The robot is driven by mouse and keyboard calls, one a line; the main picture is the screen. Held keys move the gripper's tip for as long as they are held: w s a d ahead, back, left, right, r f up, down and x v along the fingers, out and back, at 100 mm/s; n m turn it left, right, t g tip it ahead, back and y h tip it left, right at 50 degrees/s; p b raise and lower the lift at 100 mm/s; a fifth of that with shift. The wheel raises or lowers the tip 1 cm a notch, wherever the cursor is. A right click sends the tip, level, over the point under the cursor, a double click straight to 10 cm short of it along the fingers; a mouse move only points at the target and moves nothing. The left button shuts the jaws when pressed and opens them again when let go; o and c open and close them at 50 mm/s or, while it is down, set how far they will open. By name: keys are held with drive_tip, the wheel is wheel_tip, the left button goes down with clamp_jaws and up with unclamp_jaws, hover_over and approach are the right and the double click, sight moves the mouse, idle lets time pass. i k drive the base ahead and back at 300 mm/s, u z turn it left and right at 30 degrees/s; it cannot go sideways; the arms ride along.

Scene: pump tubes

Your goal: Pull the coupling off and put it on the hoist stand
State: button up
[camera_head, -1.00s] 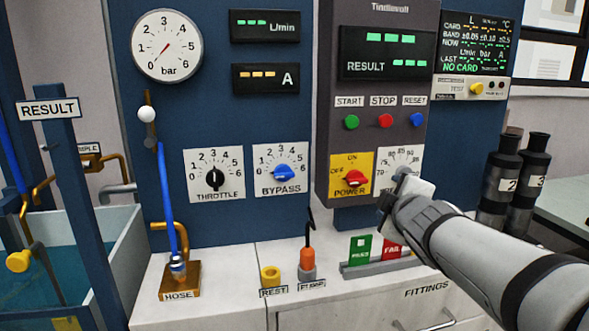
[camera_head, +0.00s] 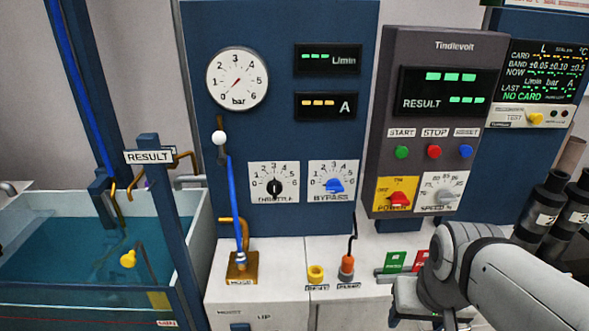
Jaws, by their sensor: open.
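A blue hose (camera_head: 234,200) runs down from a white-knobbed lever to a small metal coupling (camera_head: 240,257), seated on the brass block marked HOSE (camera_head: 242,271). My gripper (camera_head: 408,303) is low at the lower right, in front of the counter's green and red cards. It is open and well apart from the coupling; its fingers are small and partly hidden by my arm. A HOIST UP label shows on the cabinet front (camera_head: 243,315), but I cannot tell which thing is the hoist stand.
A water tank (camera_head: 188,250) stands left, with a blue post marked RESULT (camera_head: 163,200) before it. Dark cylinders (camera_head: 543,211) stand at right.

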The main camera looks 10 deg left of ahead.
sight(281, 281)
drive_tip(key=u, duration=2.65)
drive_tip(key=k, duration=0.85)
drive_tip(key=z, duration=0.75)
drive_tip(key=i, duration=1)
